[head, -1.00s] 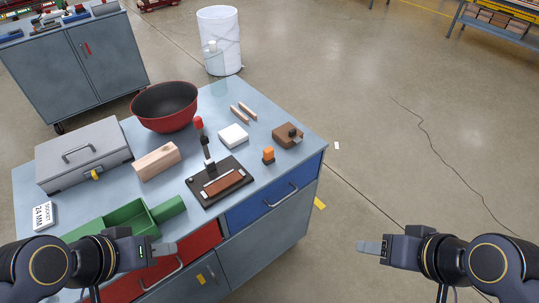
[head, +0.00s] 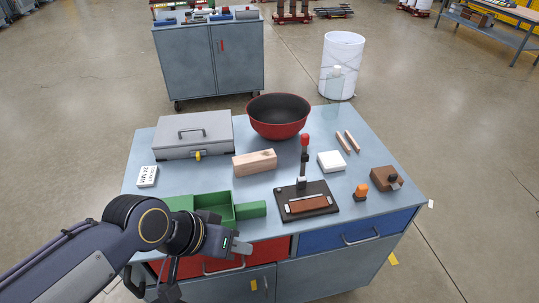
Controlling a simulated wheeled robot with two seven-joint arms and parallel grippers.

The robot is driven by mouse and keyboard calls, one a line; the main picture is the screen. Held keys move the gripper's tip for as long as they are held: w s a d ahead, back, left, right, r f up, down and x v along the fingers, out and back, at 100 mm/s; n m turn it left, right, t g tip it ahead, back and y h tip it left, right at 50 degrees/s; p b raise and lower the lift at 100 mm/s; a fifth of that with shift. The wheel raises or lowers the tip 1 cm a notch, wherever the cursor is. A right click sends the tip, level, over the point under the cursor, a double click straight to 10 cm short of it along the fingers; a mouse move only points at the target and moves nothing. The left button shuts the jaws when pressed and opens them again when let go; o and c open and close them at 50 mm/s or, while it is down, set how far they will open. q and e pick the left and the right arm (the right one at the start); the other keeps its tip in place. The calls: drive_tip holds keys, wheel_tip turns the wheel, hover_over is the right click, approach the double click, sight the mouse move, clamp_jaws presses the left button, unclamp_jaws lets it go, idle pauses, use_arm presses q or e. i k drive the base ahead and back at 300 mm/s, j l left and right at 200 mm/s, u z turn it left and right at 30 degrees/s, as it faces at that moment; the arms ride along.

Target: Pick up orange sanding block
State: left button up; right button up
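A small orange block (head: 361,190) with a dark lower part stands near the right front of the grey-blue workbench top (head: 340,228). It lies just right of a black plate (head: 290,192) that has a red-knobbed lever and a reddish-brown bar. My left gripper (head: 243,247) is at the bench's front edge, below the green tray and well left of the orange block. Its fingers are seen from the side and look empty; the gap between them does not show. My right gripper is out of view.
A brown block with a dark knob (head: 385,178) stands close right of the orange block. A white block (head: 331,162), wooden block (head: 255,162), red bowl (head: 279,117), grey toolbox (head: 193,136) and green tray (head: 214,204) occupy the bench. Bare bench top lies in front of the orange block.

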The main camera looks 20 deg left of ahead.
sight(359, 194)
drive_tip(key=i+l, duration=0.6)
drive_tip(key=i, duration=0.15)
drive_tip(key=i+l+u, duration=0.1)
drive_tip(key=u, duration=1.6)
